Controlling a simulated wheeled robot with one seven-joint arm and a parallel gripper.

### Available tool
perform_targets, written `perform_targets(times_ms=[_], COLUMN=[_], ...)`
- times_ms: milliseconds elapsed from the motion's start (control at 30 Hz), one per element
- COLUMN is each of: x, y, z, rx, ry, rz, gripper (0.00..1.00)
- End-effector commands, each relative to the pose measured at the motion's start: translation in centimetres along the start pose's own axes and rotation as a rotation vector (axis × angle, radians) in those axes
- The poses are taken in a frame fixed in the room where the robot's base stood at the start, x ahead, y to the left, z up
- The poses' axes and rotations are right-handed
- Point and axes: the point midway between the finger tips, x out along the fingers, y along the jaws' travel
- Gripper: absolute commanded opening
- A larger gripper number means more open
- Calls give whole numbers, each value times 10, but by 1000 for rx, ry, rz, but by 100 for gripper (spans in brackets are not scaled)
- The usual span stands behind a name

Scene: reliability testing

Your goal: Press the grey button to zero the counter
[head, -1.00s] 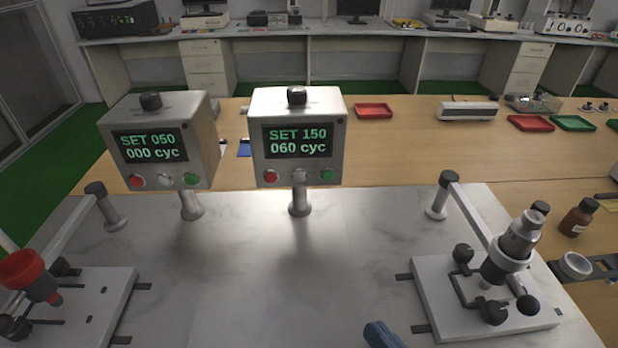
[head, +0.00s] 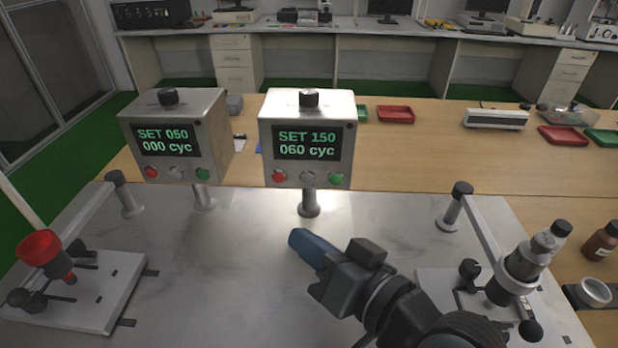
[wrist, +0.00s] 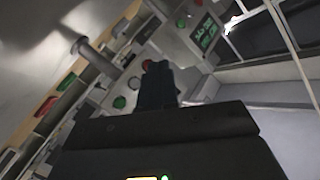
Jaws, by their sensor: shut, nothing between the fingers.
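Two metal counter boxes stand on short posts in the head view. The left box (head: 190,105) reads SET 050, 000 cyc; the right box (head: 310,105) reads SET 150, 060 cyc. Each has a red, a grey and a green button in a row under its display: the left grey button (head: 176,173) and the right grey button (head: 307,178). My gripper (head: 300,239) is shut and empty, in front of and below the right box, apart from it. In the wrist view its fingertips (wrist: 155,70) overlap the picture of a button row, with a grey button (wrist: 133,83) just left of them.
A test fixture with a red-topped part (head: 42,248) stands at the left, and another with a metal cylinder (head: 525,265) at the right. Posts with slanted bars rise at both sides. The bench between the fixtures is clear apart from my arm.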

Motion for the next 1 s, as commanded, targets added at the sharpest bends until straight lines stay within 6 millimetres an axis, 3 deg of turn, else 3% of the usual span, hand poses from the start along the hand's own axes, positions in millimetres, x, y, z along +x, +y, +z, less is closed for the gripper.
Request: perform_targets(times_ms=[267,700,1000], x=[6,44,59], y=[5,33,44], z=[-4,-32,-44], rx=[-1,-1,-1], ry=[2,2,2], rz=[1,1,1], gripper=[0,0,0])
